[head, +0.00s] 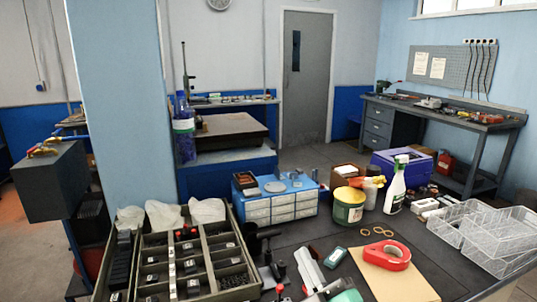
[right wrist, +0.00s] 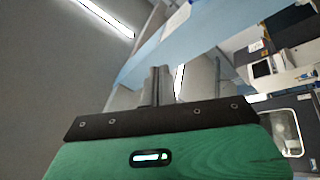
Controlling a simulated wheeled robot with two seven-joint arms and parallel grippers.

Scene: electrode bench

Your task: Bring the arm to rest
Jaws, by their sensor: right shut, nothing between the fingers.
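My right gripper shows in the right wrist view as narrow grey fingers (right wrist: 160,76) in the middle of the picture. They stand close together and hold nothing. A dark strip with several screws and a green surface with an oval slot fill the foreground below the fingers. Beyond the fingers are the ceiling and the blue wall, seen tilted. In the head view I cannot clearly tell the right gripper from the tools at the lower edge of the bench. My left gripper is not in view.
The dark bench (head: 318,236) is crowded: a divided tray (head: 262,284), a blue drawer box (head: 283,207), a yellow-green tub (head: 348,207), a spray bottle (head: 395,188), a red tape dispenser (head: 388,255) and wire baskets (head: 492,238).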

